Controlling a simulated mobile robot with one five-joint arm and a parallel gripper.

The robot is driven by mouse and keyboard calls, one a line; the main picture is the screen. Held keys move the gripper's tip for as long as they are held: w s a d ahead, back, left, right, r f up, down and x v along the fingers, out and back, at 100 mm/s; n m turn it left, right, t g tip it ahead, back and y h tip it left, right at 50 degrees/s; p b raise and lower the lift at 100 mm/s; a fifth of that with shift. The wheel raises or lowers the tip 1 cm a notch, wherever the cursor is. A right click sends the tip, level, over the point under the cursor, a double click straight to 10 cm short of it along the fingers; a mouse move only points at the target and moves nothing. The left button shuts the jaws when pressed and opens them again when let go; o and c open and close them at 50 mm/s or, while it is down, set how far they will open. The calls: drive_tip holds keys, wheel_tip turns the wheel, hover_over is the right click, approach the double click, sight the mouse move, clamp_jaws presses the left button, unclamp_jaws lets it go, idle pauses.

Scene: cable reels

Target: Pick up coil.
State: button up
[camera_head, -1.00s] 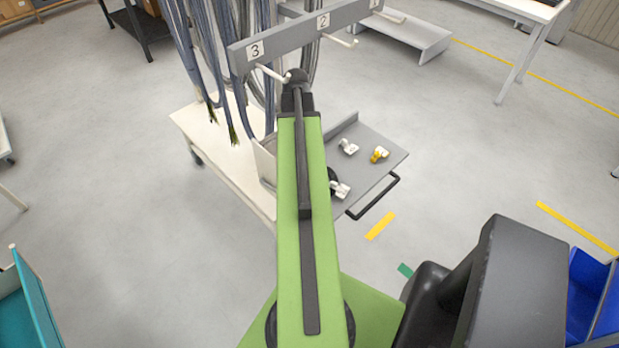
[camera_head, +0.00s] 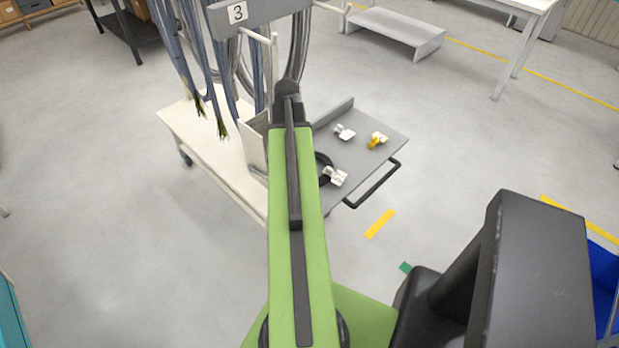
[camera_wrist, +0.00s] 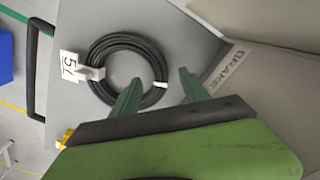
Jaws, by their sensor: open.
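A black cable coil (camera_wrist: 122,39) lies flat on a grey tray (camera_wrist: 82,25), with a white band at its right side. A white tag (camera_wrist: 70,64) marked with a 5 and a second, unclear figure stands at its left edge. In the head view, the coil (camera_head: 326,160) is partly hidden by my arm. My gripper (camera_wrist: 160,77) is open and empty. Whether a finger touches the coil is unclear.
The tray (camera_head: 372,158) also holds a white fitting (camera_head: 344,132) and a yellow one (camera_head: 378,141). A black handle (camera_head: 374,187) runs along its edge. Cables (camera_head: 192,50) hang from a numbered rack (camera_head: 240,14) above a cream cart (camera_head: 215,160).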

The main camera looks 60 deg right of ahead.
wheel_tip(320, 180, down, 5)
drive_tip(key=b, duration=0.5)
drive_tip(key=shift+w+f, duration=0.15)
clamp_jaws()
drive_tip(key=shift+r, duration=0.2)
idle(0.8)
